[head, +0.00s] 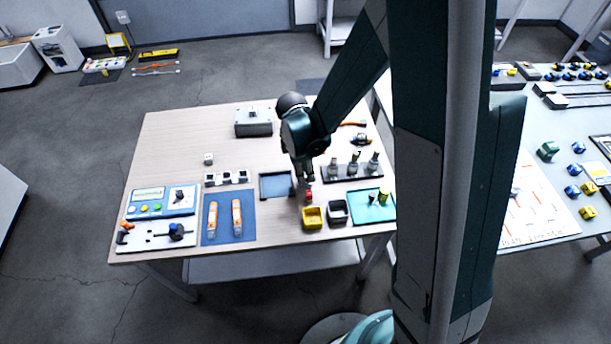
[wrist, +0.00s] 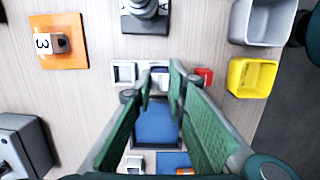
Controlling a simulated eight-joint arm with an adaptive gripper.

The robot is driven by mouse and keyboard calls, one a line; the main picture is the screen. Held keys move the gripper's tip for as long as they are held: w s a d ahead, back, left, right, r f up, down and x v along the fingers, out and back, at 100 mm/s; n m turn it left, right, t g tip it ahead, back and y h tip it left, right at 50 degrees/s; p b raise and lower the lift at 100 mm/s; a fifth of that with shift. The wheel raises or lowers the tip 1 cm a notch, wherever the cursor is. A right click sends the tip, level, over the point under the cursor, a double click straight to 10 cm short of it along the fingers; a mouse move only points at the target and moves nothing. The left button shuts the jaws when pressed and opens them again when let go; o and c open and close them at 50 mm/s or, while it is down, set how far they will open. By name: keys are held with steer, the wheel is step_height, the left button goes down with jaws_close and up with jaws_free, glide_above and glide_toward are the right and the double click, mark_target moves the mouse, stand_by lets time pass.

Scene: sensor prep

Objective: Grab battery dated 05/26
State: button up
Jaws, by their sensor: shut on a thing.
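My gripper (head: 306,180) is low over the table, just right of the shallow blue tray (head: 275,185). In the wrist view, my gripper (wrist: 162,80) has its fingertips close together around a small pale-and-dark-blue block (wrist: 161,75). The fingers cover most of it. A small red block (wrist: 205,76) lies beside the right finger; in the head view a red piece (head: 309,195) shows under my gripper. I cannot read a date on any thing, so I cannot tell which one is the battery dated 05/26.
A rack with several metal pieces (head: 352,170) is to the right. A blue mat (head: 229,230) with two orange-and-white items lies to the left.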

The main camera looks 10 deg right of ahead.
steer(key=shift+r, duration=0.1)
step_height(320, 180, up, 10)
steer(key=p, duration=0.2)
stand_by(0.5)
steer(key=shift+w+d, duration=0.1)
stand_by(0.6)
